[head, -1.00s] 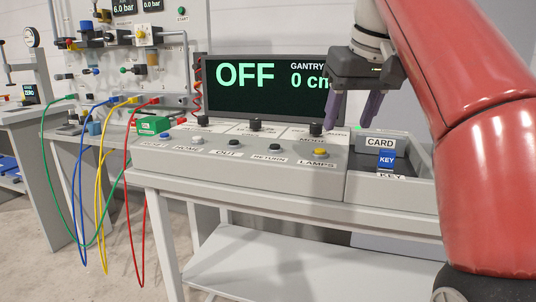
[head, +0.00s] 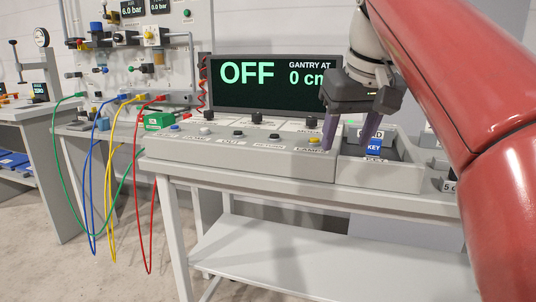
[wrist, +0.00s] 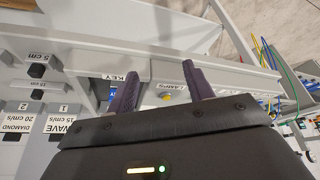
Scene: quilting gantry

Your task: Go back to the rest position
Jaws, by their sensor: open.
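My gripper (head: 352,132) is open and empty. It hangs above the right part of the grey control panel (head: 215,148), with one finger near the yellow button (head: 314,142) and the other near the card label. I cannot tell whether a finger touches anything. The blue key block (head: 374,146) stands in the recessed tray at the panel's right and is partly hidden in the wrist view.
A dark display (head: 272,84) reading OFF and 0 cm stands behind the panel. A white lower shelf (head: 270,252) lies under the bench. Open floor shows at left.

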